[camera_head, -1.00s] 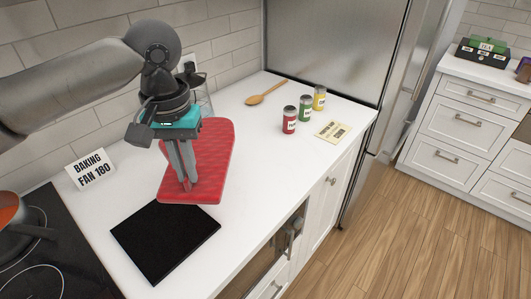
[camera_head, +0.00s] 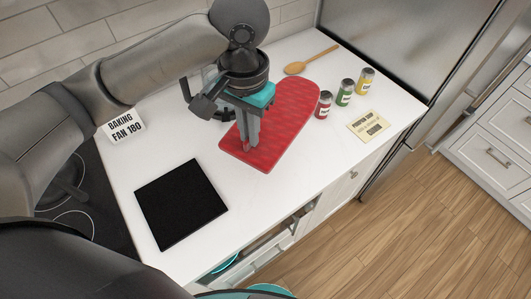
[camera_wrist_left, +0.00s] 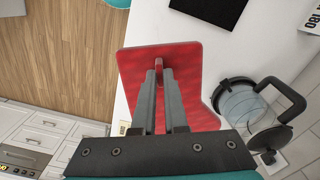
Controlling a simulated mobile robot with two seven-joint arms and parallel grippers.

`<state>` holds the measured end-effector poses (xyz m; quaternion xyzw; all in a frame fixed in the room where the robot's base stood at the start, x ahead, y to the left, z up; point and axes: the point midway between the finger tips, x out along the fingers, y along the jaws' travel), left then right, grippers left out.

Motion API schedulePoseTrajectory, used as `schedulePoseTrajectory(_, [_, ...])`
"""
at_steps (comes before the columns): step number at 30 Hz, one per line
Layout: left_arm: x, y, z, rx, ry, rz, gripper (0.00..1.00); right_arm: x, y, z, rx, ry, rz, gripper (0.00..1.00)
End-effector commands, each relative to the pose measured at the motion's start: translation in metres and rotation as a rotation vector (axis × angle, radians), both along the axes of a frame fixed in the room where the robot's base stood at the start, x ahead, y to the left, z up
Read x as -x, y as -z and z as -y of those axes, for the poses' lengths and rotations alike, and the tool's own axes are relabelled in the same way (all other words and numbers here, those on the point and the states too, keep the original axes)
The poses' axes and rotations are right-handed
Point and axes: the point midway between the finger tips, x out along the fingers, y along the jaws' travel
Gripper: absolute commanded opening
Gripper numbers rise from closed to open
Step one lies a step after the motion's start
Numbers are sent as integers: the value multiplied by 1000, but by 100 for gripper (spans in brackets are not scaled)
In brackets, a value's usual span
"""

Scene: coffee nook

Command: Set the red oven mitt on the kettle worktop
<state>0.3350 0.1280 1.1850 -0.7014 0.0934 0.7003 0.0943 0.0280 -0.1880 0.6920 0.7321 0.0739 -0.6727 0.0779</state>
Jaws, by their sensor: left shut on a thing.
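The red oven mitt (camera_head: 285,112) is a flat, quilted shape over the white worktop (camera_head: 172,165). My left gripper (camera_head: 246,150) points down and is shut on a small red tab of the mitt near its left end. In the left wrist view, the mitt (camera_wrist_left: 190,62) spreads out beyond the closed fingers (camera_wrist_left: 159,75) and overlaps the worktop's edge. It looks held a little above the surface, but the height is hard to judge. A glass kettle (camera_wrist_left: 240,103) with a black handle stands beside the mitt; my gripper mostly hides it in the head view.
Red (camera_head: 324,104), green (camera_head: 345,92) and yellow-labelled (camera_head: 365,80) cans stand close to the mitt's right end, by a card (camera_head: 369,125). A wooden spoon (camera_head: 310,60) lies behind. A black mat (camera_head: 180,203) and baking sign (camera_head: 124,126) are left. Bare worktop separates mat and mitt.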

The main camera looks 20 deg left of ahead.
Motion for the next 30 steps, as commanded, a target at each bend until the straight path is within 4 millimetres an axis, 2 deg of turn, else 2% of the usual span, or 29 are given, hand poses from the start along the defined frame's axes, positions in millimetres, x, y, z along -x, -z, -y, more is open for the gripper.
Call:
schedulePoseTrajectory(2, [2,2,0,1,3,0,0,0,-3,-4,-5,2,0,50])
schedulePoseTrajectory(5, [3,19,0,0,2,-3,0,0,1,-6,-7,2,0,50])
schedulePoseTrajectory(15, [3,111,0,-2,3,-4,0,-4,14,-4,-6,2,6,50])
schedulePoseTrajectory(18, [3,133,0,-1,2,-2,0,-5,16,-2,-4,1,6,50])
schedulePoseTrajectory(21, [2,148,0,-1,3,0,0,-5,18,0,-1,0,7,50])
schedulePoseTrajectory(26, [2,160,0,0,4,0,0,-6,19,1,1,-1,7,50])
schedulePoseTrajectory(30, [2,181,0,0,3,0,0,-6,22,1,0,-1,8,50])
